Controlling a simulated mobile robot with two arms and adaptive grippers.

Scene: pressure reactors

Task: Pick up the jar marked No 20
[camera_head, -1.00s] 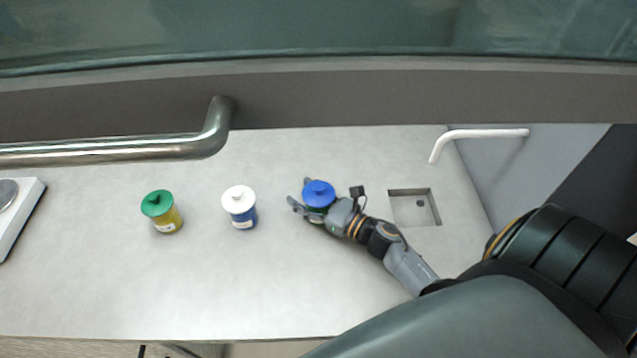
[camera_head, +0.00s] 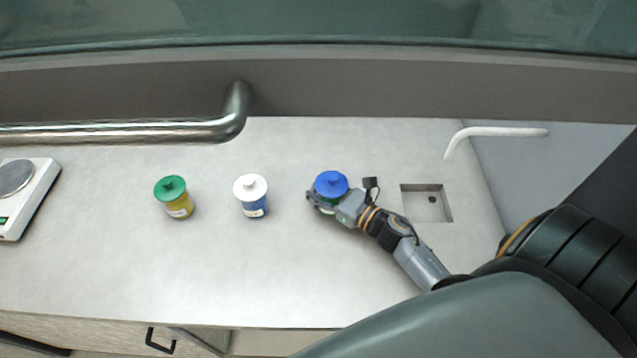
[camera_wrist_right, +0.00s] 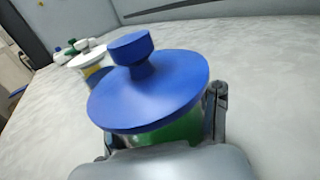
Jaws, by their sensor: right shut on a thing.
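A jar with a blue lid (camera_head: 331,184) and a green body stands on the grey counter at the centre right. My right gripper (camera_head: 326,203) is shut around this jar's body, below the lid. The right wrist view shows the blue lid (camera_wrist_right: 150,88) close up, with a finger (camera_wrist_right: 216,110) beside the green body. A white-lidded jar with a blue body (camera_head: 251,195) and a green-lidded jar with a yellow body (camera_head: 175,197) stand to the left, both upright. No number is readable on any label. My left gripper is not in view.
A white scale (camera_head: 25,195) sits at the left edge of the counter (camera_head: 150,275). A metal bar (camera_head: 150,131) crosses above the back left. A recessed sink (camera_head: 427,203) and a white tap (camera_head: 495,133) are on the right. The front of the counter is clear.

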